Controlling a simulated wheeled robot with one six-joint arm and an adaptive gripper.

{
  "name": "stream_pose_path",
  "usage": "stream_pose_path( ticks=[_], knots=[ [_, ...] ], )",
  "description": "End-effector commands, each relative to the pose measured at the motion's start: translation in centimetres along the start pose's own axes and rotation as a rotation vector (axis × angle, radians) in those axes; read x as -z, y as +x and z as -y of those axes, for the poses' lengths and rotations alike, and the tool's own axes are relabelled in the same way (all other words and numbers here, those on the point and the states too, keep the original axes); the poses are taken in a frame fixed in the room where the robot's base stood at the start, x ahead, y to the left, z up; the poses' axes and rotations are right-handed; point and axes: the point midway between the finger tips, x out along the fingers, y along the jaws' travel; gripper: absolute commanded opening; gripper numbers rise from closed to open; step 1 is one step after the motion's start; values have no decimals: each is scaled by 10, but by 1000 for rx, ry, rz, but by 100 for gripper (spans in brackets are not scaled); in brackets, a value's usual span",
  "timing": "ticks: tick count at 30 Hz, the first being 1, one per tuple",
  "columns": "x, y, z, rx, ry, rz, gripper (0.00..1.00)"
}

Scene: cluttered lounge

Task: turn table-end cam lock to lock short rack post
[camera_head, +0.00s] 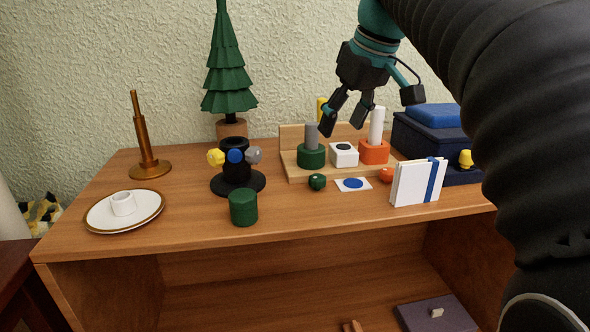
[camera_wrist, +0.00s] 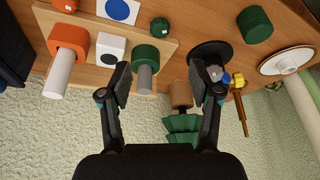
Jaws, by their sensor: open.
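The wooden rack (camera_head: 300,172) stands at the back of the cabinet top. Its short grey post (camera_head: 311,135) rises from a green block (camera_head: 311,156); in the wrist view the grey post (camera_wrist: 145,78) appears near the left fingertip. A taller white post (camera_head: 377,126) rises from an orange block (camera_head: 374,152). A white block (camera_head: 344,154) with a dark round top sits between them. A small green knob (camera_head: 317,182) and a red-orange knob (camera_head: 386,175) are in front; which part is the cam lock I cannot tell. My gripper (camera_head: 370,109) is open and empty above the rack.
A black stand (camera_head: 237,176) with coloured knobs, a green cylinder (camera_head: 243,207), a plate (camera_head: 100,216) and a brass stand (camera_head: 150,167) are left. A toy tree (camera_head: 229,75) stands behind. A white book (camera_head: 415,184) and dark blue box (camera_head: 420,141) are right.

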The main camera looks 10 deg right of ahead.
Motion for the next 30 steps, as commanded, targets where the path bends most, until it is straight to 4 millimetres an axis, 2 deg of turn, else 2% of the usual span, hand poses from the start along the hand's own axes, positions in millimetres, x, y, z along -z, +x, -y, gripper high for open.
stream_pose_path(
  ticks=[5,21,30],
  knots=[
    [0,17,0,2,-3,1,63],
    [0,112,0,2,-2,2,63],
    [0,135,0,0,-1,0,63]
  ],
)
